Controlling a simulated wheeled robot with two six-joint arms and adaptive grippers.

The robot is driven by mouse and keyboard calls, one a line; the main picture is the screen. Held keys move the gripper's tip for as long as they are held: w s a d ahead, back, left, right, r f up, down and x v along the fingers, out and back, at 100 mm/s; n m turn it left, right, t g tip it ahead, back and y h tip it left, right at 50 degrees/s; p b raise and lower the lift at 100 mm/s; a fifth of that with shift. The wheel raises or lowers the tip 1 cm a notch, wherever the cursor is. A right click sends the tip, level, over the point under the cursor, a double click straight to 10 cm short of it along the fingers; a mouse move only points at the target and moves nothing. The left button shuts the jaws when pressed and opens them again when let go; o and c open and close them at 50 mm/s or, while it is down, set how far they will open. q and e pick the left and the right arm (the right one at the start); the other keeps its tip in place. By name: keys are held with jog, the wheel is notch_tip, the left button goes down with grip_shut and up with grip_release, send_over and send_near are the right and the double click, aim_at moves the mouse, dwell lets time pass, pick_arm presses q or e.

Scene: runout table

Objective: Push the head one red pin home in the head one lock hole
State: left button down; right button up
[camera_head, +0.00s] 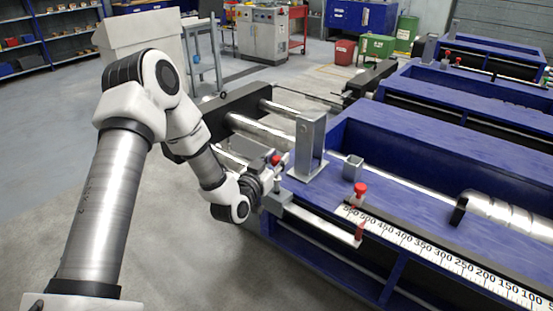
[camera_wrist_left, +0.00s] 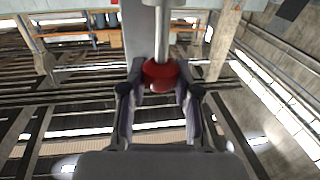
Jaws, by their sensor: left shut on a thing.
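A red pin head (camera_head: 276,160) shows at the tip of my left arm in the head view. In the left wrist view the round red head (camera_wrist_left: 160,75) sits between the two fingers of my left gripper (camera_wrist_left: 160,92), with a grey shaft running away from it. My left gripper is shut on this red pin, beside the left end of the near blue table (camera_head: 375,150). I cannot make out the lock hole; the gripper and pin crowd that spot. My right gripper is not in view.
A grey upright bracket (camera_head: 311,148) stands close to the right of the gripper. Another red knob (camera_head: 360,190) stands near the ruler scale (camera_head: 440,257). Open floor lies to the left.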

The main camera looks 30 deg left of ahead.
aim_at(276, 178)
pick_arm(q)
jog(key=shift+f+b, duration=1.85)
jog(key=shift+f, duration=0.5)
jog(key=c, duration=0.8)
grip_release()
jog(key=shift+o, duration=0.2)
jog(key=s+d, duration=0.1)
jog(key=s, duration=1.1)
